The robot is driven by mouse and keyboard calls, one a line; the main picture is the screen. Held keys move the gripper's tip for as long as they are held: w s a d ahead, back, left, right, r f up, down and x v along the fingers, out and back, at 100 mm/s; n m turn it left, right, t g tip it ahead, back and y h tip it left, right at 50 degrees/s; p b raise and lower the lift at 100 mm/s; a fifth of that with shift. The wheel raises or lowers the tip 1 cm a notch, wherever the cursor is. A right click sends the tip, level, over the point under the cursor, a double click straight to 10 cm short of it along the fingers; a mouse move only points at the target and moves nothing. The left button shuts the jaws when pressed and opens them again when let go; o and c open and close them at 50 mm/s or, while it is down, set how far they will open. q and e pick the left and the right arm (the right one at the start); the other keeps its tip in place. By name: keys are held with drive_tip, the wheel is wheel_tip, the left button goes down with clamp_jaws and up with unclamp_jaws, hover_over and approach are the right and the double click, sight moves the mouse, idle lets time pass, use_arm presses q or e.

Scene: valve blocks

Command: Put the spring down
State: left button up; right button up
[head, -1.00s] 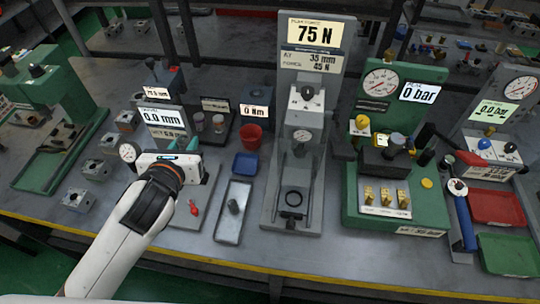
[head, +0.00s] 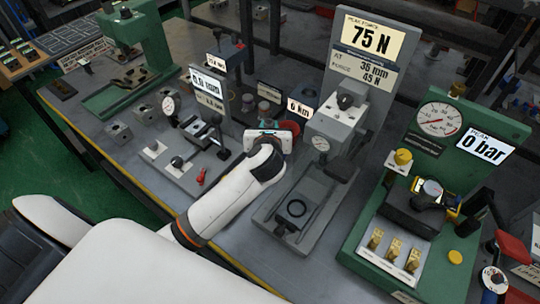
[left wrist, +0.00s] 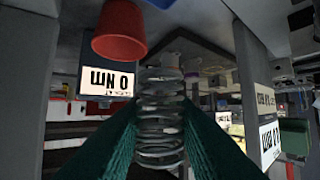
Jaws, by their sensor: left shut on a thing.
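The spring (left wrist: 160,122) is a pale metal coil. In the left wrist view it stands between the two green fingers of my left gripper (left wrist: 160,108), which is shut on it. In the head view my left gripper (head: 268,136) is just left of the force tester (head: 335,125), and its own wrist hides the spring. My right gripper is not in view.
A red cup (head: 291,128) stands close behind my left gripper and also shows in the left wrist view (left wrist: 120,34). A gauge stand (head: 186,172) is at left, a green pressure rig (head: 432,160) at right. My forearm covers the bench between stand and tester.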

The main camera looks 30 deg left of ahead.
use_arm(q)
drive_tip(key=f, duration=0.6)
drive_tip(key=shift+w+f+b, duration=0.2)
drive_tip(key=shift+w+b, duration=0.1)
drive_tip(key=shift+s+f, duration=0.1)
drive_tip(key=shift+f, duration=0.75)
wheel_tip(320, 180, down, 3)
drive_tip(key=shift+f+b, duration=0.1)
drive_tip(key=shift+b, duration=0.3)
drive_tip(key=shift+f, duration=0.2)
